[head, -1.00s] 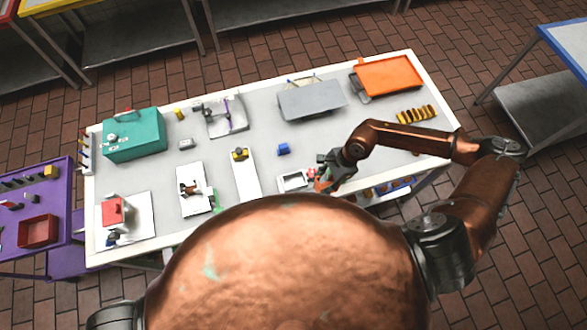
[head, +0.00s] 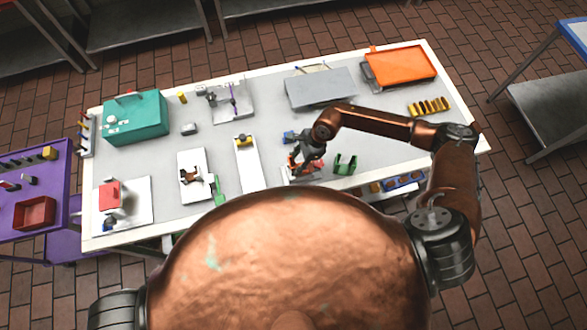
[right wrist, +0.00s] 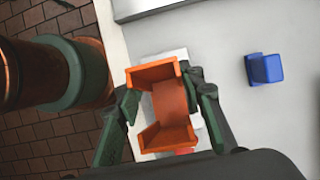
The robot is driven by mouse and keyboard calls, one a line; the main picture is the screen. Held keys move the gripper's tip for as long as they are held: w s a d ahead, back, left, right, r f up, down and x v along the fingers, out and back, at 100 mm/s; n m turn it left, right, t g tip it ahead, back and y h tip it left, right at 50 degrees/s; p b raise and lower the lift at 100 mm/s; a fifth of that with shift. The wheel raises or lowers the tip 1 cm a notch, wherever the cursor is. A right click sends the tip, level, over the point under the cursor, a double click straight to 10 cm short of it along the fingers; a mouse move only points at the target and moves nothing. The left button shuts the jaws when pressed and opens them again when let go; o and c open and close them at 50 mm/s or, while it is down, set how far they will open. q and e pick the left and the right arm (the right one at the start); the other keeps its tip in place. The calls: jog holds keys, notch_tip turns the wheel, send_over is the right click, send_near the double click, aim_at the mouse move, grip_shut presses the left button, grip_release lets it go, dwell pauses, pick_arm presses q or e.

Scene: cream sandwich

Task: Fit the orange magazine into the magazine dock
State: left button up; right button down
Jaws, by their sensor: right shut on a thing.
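The orange magazine (right wrist: 170,100), an open-sided tray shape, sits between the fingers of my right gripper (right wrist: 162,108), which is shut on it. In the head view, my right gripper (head: 302,165) is over the pale plate near the table's front edge, with the magazine (head: 309,168) partly visible at its fingers. This pale plate (right wrist: 172,54), which looks like the magazine dock, shows beneath the magazine and is mostly hidden by it. I cannot tell whether the magazine touches the dock. My left gripper is not in view.
A blue block (right wrist: 264,68) lies near the dock. A green bracket (head: 345,163) stands to the right of my right gripper. A white plate with a yellow part (head: 244,141) is to the left. A grey panel (head: 320,88) and orange tray (head: 400,68) are farther back.

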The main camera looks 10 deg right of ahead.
jog(key=shift+w+a+f, duration=0.1)
jog(key=shift+f, duration=0.35)
notch_tip(320, 180, down, 3)
jog(key=shift+w+a+f+b, duration=0.1)
jog(key=shift+w+f+b, duration=0.05)
jog(key=shift+b, duration=0.8)
jog(key=shift+f, duration=0.1)
jog(key=c, duration=1.6)
grip_release()
jog(key=o, duration=0.3)
